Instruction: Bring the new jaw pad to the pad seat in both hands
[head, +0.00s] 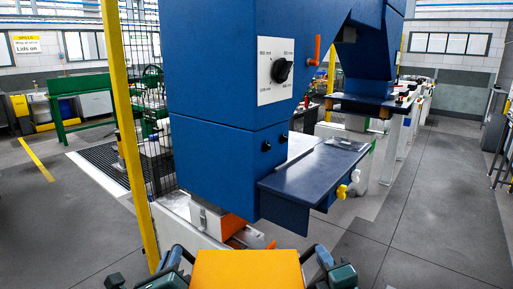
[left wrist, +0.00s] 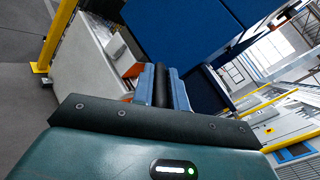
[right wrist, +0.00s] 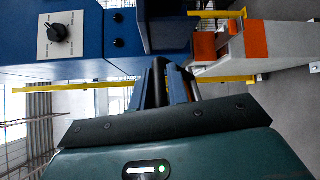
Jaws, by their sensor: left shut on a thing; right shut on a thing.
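The new jaw pad (head: 248,271) appears as an orange block at the bottom middle of the head view, its lower part cut off. My left gripper (head: 177,257) is at its left side and my right gripper (head: 319,257) at its right side. In the left wrist view the left gripper (left wrist: 162,88) is shut on a dark bar between blue fingers. The right wrist view shows the right gripper (right wrist: 166,86) similarly closed. The pad is in front of and below the blue machine (head: 215,130). I cannot clearly pick out the pad seat; orange parts (head: 235,226) show under the machine.
A dark blue shelf (head: 305,185) with yellow knobs juts out right of the machine's column. A yellow post (head: 125,130) and mesh fence stand to its left. A white rail-like base (head: 180,230) lies below. The grey floor at right (head: 440,200) is clear.

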